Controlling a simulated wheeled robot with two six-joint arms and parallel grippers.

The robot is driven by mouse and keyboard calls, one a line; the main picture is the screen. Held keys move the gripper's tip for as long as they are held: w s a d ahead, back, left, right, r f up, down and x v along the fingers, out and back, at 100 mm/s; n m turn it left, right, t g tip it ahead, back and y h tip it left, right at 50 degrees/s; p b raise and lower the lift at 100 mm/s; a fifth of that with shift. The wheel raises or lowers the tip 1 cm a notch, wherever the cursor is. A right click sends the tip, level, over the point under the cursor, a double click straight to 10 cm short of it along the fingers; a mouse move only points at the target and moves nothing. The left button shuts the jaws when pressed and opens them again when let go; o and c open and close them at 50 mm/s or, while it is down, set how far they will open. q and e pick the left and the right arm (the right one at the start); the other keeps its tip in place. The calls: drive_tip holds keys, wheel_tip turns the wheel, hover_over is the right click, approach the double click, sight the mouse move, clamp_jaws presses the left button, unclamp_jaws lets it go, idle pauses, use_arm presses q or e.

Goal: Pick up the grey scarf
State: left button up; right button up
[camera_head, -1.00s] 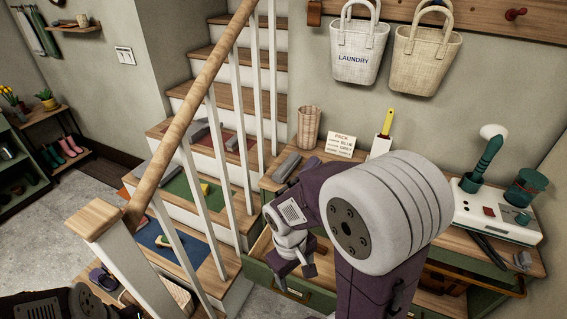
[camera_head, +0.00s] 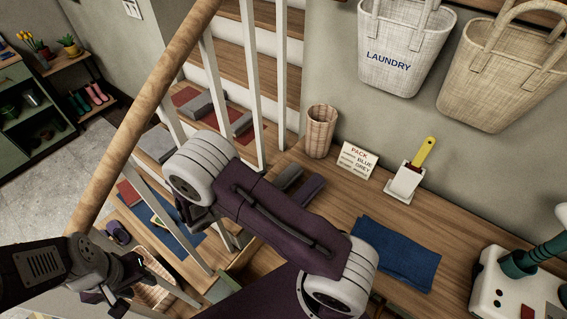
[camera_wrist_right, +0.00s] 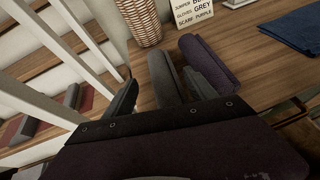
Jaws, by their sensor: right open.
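A grey rolled cloth, apparently the grey scarf (camera_head: 287,178), lies on the wooden bench top (camera_head: 345,205), just left of a dark purple roll (camera_head: 309,189). In the right wrist view the grey roll (camera_wrist_right: 162,72) lies beyond and between the fingers of my right gripper (camera_wrist_right: 160,84). That gripper is open, with the purple roll (camera_wrist_right: 208,62) just beyond its right finger; contact cannot be told. In the head view my right arm hides its fingers. My left gripper (camera_head: 125,285) is at the lower left, away from the bench; its jaw gap is unclear.
A wicker pot (camera_head: 320,132), a lettered card (camera_head: 357,160) and a white holder with a yellow-handled tool (camera_head: 406,182) stand along the wall. A folded blue cloth (camera_head: 398,250) lies right. Stair balusters (camera_head: 247,75) and a handrail (camera_head: 140,110) stand left.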

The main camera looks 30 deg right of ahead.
sight(279, 184)
drive_tip(key=a, duration=0.1)
drive_tip(key=s+a+f+n, duration=0.1)
drive_tip(key=a+t, duration=0.1)
drive_tip(key=shift+s+f+n+p, duration=0.2)
drive_tip(key=shift+s+n+p, duration=0.1)
drive_tip(key=shift+n, duration=0.1)
drive_tip(key=shift+s+a+r, duration=0.1)
drive_tip(key=shift+a, duration=0.15)
drive_tip(key=x, duration=0.4)
drive_tip(key=shift+d+p, duration=0.3)
drive_tip(key=shift+p, duration=0.05)
drive_tip(key=shift+d+f, duration=0.25)
drive_tip(key=shift+d, duration=0.05)
drive_tip(key=p+x, duration=0.1)
drive_tip(key=x, duration=0.3)
drive_tip(key=shift+w+f, duration=0.2)
drive_tip(key=shift+w, duration=0.05)
drive_tip(key=shift+w+d+f, duration=0.15)
use_arm(q)
wheel_tip(279, 184, up, 3)
drive_tip(key=shift+s+a+f, duration=0.1)
drive_tip(key=shift+a+f, duration=0.05)
use_arm(e)
drive_tip(key=shift+c, duration=0.3)
drive_tip(key=c, duration=1.1)
